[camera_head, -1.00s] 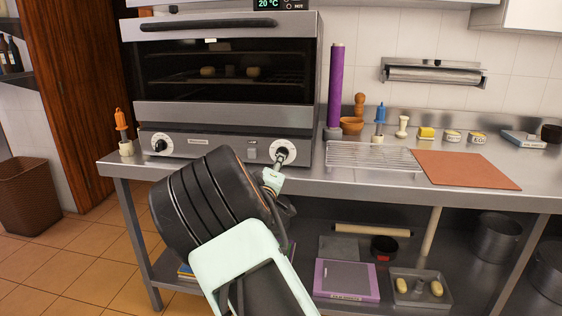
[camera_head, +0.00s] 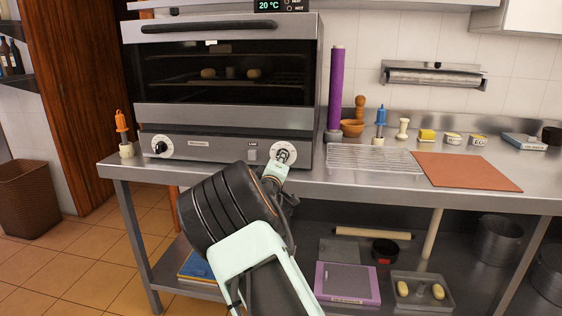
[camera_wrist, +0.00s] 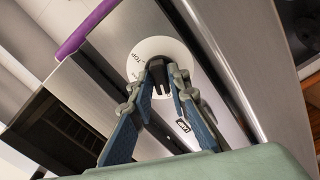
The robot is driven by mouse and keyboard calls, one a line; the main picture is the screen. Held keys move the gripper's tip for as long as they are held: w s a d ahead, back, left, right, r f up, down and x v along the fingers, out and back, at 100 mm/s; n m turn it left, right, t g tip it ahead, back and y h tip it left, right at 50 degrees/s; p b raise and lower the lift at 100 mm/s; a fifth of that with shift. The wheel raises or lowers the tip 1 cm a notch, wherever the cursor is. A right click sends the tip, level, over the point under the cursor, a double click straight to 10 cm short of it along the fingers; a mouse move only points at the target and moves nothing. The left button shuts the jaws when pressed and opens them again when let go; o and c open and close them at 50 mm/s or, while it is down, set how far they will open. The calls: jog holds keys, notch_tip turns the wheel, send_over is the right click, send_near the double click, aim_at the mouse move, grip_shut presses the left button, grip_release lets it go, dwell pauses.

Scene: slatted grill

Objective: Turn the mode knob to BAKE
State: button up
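The oven's right-hand knob (camera_wrist: 157,72), which I take to be the mode knob, is black on a white round dial (camera_wrist: 140,52). Part of a printed word like TOP shows on the dial, but its other marks are hidden or too small to read. In the head view the dial (camera_head: 294,148) is at the right of the oven's front panel, partly covered. My gripper (camera_wrist: 164,74) is narrowed around the knob, one finger on each side, and appears shut on it. My gripper also shows at the dial in the head view (camera_head: 283,156). BAKE cannot be read.
A second knob (camera_head: 160,147) is at the panel's left. A lamp switch (camera_head: 252,154) is just left of my gripper. The oven door (camera_head: 225,117) is closed above. A wire rack (camera_head: 372,158) and a purple roll (camera_head: 336,88) stand to the right on the steel counter.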

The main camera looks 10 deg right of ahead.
grip_shut()
jog(key=shift+m, duration=0.4)
jog(key=m+b, duration=0.2)
jog(key=m, duration=0.1)
jog(key=shift+f, duration=0.1)
jog(key=m+b, duration=0.2)
jog(key=m, duration=0.3)
jog(key=m+b, duration=0.3)
jog(key=m, duration=0.2)
jog(key=shift+m+b, duration=1)
jog(key=shift+m, duration=1)
jog(key=shift+a, duration=0.1)
